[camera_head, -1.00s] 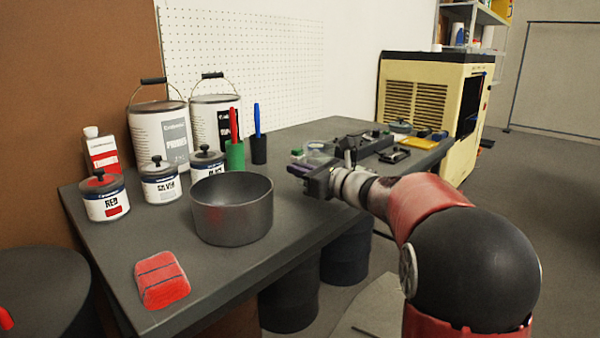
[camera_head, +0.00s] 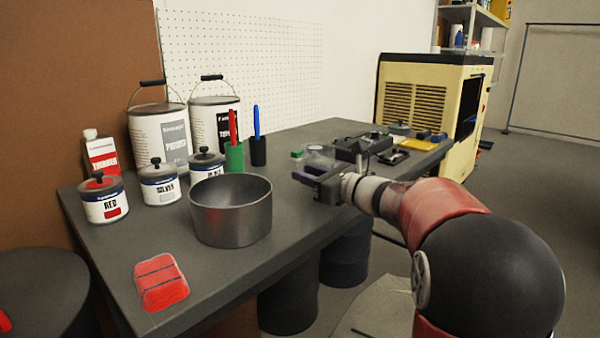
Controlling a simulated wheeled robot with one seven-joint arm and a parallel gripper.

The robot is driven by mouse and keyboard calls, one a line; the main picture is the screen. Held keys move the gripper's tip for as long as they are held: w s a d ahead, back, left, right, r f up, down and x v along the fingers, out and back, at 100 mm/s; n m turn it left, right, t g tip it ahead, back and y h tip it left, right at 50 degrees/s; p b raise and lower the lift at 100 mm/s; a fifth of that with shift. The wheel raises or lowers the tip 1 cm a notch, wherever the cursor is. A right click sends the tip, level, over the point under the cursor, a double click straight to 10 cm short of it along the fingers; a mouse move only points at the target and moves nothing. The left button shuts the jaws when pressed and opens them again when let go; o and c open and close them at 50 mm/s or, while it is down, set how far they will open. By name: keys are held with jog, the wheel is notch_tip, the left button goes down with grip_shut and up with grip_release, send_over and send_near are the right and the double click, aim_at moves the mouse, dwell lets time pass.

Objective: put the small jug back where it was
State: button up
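My gripper (camera_head: 315,184) is over the right part of the dark workbench, right of the grey metal pot (camera_head: 231,214). Its fingers point left and look spread, with nothing visible between them. A small clear vessel (camera_head: 318,152) stands on the bench just behind my gripper. Its lower part is partly hidden, and it is too small to tell if it is the jug. A white and red thinner container (camera_head: 101,155) stands at the back left of the bench. Nothing else in view reads clearly as a small jug.
Paint tins labelled red (camera_head: 104,201) and silver (camera_head: 160,186), another small tin, and two large pails (camera_head: 159,135) stand at the back left. Green and black pen holders hold markers. Small tools crowd the far right bench.

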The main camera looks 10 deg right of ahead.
jog(key=v, duration=0.9)
jog(key=shift+s, duration=0.1)
jog(key=shift+d, duration=0.1)
